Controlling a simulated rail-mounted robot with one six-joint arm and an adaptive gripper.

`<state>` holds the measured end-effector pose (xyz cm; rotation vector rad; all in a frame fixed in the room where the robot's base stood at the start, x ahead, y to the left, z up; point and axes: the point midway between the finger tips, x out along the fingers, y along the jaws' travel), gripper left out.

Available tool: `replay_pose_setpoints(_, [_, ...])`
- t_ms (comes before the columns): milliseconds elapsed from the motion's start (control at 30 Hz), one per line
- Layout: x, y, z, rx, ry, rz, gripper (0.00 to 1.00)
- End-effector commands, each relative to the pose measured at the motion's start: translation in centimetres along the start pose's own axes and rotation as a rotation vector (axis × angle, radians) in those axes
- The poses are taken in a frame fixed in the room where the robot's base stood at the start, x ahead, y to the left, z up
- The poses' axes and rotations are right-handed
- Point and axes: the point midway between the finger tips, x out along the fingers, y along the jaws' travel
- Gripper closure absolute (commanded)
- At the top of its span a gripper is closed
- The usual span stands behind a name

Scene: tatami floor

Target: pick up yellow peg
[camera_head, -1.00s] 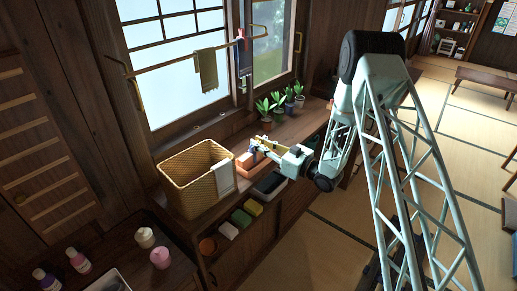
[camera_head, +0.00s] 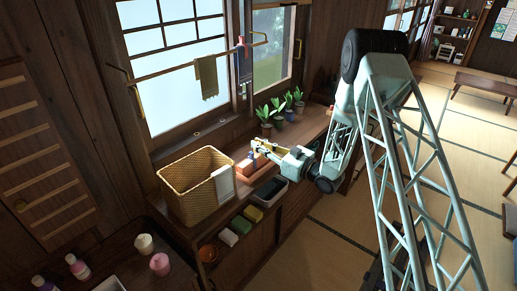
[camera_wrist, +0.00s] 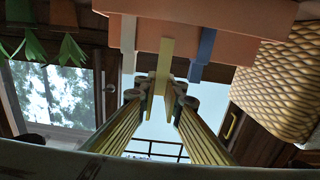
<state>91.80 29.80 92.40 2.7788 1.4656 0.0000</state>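The yellow peg (camera_wrist: 164,60) sticks out of an orange block (camera_wrist: 225,38) in the wrist view, between a pale grey peg (camera_wrist: 128,42) and a blue peg (camera_wrist: 203,50). My gripper (camera_wrist: 162,92) has its two fingers apart, one on either side of the yellow peg's free end. I cannot tell whether either finger touches it. In the head view, my gripper (camera_head: 257,148) is over the orange block (camera_head: 243,168) on the wooden counter, and the yellow peg cannot be made out there.
A wicker basket (camera_head: 190,190) with a cloth stands close beside the block. Potted plants (camera_head: 279,115) stand along the window behind. A dark tray (camera_head: 270,188), a yellow block (camera_head: 253,213) and a green block (camera_head: 241,224) lie in front. A towel rail (camera_head: 195,57) hangs above.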

Motion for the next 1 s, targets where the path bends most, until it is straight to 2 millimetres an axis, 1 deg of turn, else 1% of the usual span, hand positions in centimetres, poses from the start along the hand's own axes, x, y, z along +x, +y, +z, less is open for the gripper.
replay_pose_setpoints(33, [0.0, 0.0, -0.8, -0.001, 0.001, 0.000, 0.97])
replay_pose_setpoints(300, [0.0, 0.1, -4.2, -0.002, 0.001, 0.000, 0.97])
replay_pose_setpoints(500, [0.0, 0.0, -6.2, -0.001, 0.001, 0.000, 0.97])
replay_pose_setpoints(700, [0.0, 0.0, -7.3, 0.001, 0.000, 0.000, 0.97])
replay_pose_setpoints(1000, [0.0, 0.0, -7.5, 0.001, 0.000, 0.000, 0.97])
